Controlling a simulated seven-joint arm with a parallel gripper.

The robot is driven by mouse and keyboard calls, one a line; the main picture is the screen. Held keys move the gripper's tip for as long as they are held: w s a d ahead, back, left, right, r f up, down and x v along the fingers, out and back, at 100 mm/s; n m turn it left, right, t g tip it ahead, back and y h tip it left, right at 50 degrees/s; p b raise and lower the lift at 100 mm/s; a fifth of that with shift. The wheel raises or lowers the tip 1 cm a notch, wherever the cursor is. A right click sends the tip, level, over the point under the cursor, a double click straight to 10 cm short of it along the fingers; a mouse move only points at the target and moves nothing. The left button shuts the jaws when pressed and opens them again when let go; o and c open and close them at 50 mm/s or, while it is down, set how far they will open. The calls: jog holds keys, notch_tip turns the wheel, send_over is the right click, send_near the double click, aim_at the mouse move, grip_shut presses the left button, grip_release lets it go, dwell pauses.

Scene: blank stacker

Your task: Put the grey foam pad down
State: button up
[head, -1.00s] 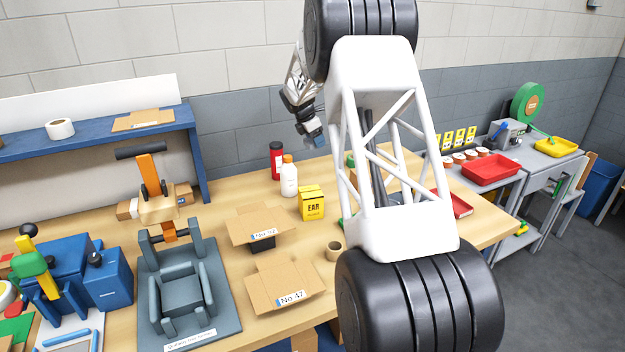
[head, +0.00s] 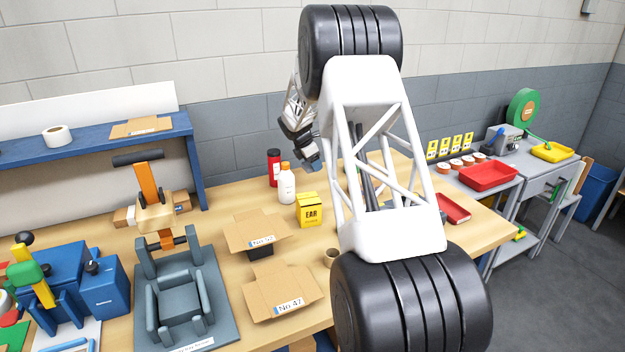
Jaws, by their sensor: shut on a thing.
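My gripper (head: 308,156) hangs above the back of the wooden bench, in front of the grey wall, partly covered by my own arm. It points down and to the right. A small grey-blue piece (head: 315,163) shows at its fingertips; it looks like the grey foam pad, shut between the jaws and clear of the bench. It is too small to make out its full shape, and the part of the bench behind my arm is hidden.
A white bottle (head: 286,184), a red bottle (head: 273,167) and a yellow EAR box (head: 309,210) stand left of and below the gripper. Open cartons (head: 256,232) (head: 283,291) lie nearer. A red tray (head: 455,209) sits right of my arm. A grey forming fixture (head: 180,300) stands front left.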

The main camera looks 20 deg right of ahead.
aim_at(316, 183)
jog(key=shift+f, duration=0.8)
jog(key=shift+f, duration=2.5)
jog(key=shift+f, duration=0.15)
jog(key=o, duration=0.9)
jog(key=v, duration=1.1)
jog(key=shift+a+r, duration=0.15)
jog(key=shift+r, duration=0.25)
jog(key=shift+a+r, duration=0.1)
jog(key=shift+r, duration=0.1)
